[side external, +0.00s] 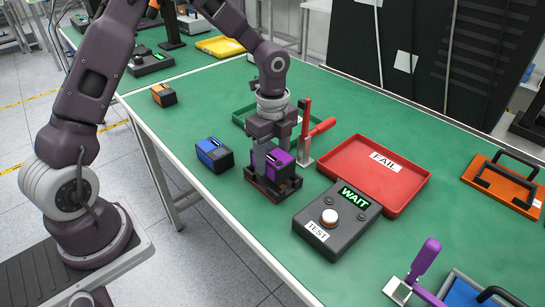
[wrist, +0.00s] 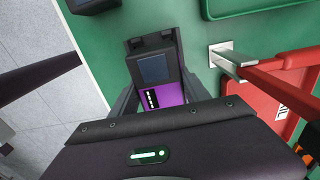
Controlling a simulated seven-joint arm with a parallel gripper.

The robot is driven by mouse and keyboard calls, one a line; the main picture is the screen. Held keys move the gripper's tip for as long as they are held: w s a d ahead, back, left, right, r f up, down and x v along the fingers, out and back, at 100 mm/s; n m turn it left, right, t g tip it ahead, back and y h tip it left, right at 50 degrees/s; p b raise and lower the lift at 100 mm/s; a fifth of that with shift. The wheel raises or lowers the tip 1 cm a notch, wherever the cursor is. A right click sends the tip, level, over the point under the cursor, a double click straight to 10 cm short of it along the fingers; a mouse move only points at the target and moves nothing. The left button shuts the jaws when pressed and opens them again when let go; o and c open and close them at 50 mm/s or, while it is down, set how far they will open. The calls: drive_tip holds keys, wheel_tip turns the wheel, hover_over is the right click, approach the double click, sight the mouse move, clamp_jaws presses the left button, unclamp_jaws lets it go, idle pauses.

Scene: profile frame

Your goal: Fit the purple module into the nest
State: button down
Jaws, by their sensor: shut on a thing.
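The purple module (side external: 284,161), with a dark body, is between the fingers of my gripper (side external: 270,160). The gripper is shut on it and points down. The module is at the dark nest (side external: 262,190), which has red edging; I cannot tell whether it is fully seated or slightly above the base. In the wrist view the module's purple part (wrist: 168,95) and dark end show between the fingers, with the nest (wrist: 137,44) around its far end. The near side is hidden by my gripper body.
A red-handled clamp (side external: 305,135) stands close behind the nest. The test box (side external: 338,222) reads WAIT, to the right. Behind it is the red FAIL tray (side external: 374,176). A blue module (side external: 214,155) lies left, an orange one (side external: 163,95) farther off. A green tray (side external: 243,117) is behind my gripper.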

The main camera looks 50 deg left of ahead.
sight(273, 153)
drive_tip(key=shift+f, duration=0.9)
drive_tip(key=shift+c, duration=2.2)
unclamp_jaws()
wheel_tip(273, 153, up, 7)
